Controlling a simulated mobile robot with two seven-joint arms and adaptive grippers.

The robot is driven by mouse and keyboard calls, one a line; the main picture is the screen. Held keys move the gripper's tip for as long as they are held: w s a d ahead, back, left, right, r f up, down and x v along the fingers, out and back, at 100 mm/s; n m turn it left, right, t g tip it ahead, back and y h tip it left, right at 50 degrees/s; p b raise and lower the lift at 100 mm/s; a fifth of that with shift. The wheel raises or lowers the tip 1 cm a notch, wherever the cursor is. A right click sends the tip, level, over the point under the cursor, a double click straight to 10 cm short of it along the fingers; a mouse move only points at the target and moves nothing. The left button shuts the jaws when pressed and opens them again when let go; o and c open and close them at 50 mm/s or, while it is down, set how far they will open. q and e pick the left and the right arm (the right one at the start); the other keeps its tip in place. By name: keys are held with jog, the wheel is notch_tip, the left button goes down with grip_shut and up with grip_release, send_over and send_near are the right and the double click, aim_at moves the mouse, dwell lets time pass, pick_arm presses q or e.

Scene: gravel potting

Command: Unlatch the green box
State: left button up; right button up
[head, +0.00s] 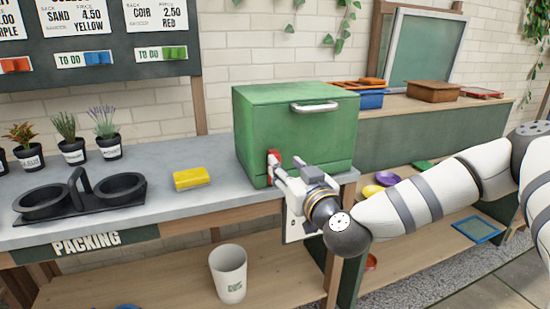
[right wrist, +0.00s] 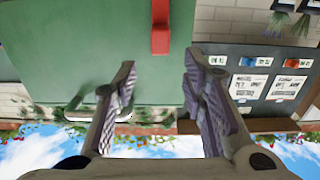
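The green box (head: 295,130) stands closed on the grey counter, with a silver handle (head: 323,106) high on its front. A red latch (head: 273,158) is low on the front near its left edge. My right gripper (head: 279,174) is at the latch, partly covering it. In the right wrist view, the gripper (right wrist: 160,68) is open, its two fingers apart. The red latch (right wrist: 160,28) lies just beyond the fingertips, in line with the gap, on the green box face (right wrist: 75,45). I cannot tell whether the fingers touch it. My left gripper is out of view.
On the counter (head: 225,205), a yellow sponge-like block (head: 191,178) lies left of the box. A black two-ring holder (head: 78,195) and potted plants stand further left. A white cup (head: 228,272) is on the shelf below.

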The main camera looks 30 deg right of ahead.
aim_at(277, 157)
jog(key=b+x, duration=0.1)
jog(key=x, duration=0.6)
jog(key=shift+w+f, duration=0.15)
jog(key=shift+f, duration=0.05)
jog(key=shift+c, duration=0.5)
grip_shut()
